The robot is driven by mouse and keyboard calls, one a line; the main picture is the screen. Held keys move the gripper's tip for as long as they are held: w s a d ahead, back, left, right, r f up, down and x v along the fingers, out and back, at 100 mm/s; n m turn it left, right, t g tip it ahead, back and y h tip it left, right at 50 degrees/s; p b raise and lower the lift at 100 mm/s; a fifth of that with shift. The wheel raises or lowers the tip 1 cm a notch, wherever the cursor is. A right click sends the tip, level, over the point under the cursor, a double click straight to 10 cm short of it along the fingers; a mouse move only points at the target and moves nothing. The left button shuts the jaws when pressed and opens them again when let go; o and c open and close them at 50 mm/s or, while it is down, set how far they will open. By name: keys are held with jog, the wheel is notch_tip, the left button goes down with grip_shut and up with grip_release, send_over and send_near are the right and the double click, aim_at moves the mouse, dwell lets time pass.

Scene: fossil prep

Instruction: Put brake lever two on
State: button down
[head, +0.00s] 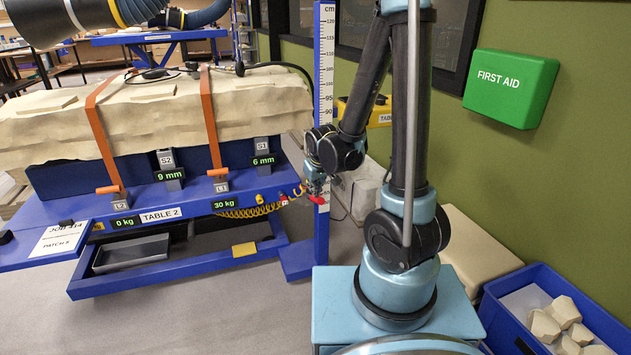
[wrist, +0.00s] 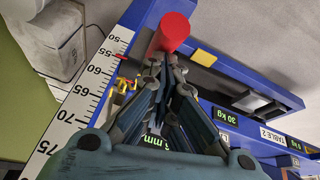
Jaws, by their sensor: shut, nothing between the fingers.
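My gripper (head: 314,188) is at the right end of Table 2, by the upright cm scale (head: 325,110). In the wrist view its fingers (wrist: 160,62) are closed together and empty. A red cylindrical knob (wrist: 172,32) lies just beyond the fingertips; I cannot tell if they touch it. A red part also shows just below my gripper in the head view (head: 317,200). Small red and yellow fittings (head: 283,199) sit on the table's right end. No part reads as brake lever two, so I cannot tell which it is.
Table 2's blue frame (head: 180,200) carries a pale block (head: 160,112) under two orange straps, with displays reading 0 kg and 30 kg. A yellow coiled hose (head: 250,212) hangs in front. A blue crate of stones (head: 540,275) stands right. Grey floor in front is clear.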

jog(key=shift+d+r, duration=0.1)
jog(key=shift+r, duration=0.1)
jog(key=s+a+v, duration=0.1)
jog(key=s+v, duration=0.1)
jog(key=v, duration=0.8)
jog(key=shift+d, duration=0.45)
jog(key=shift+s, duration=0.1)
dwell(0.3)
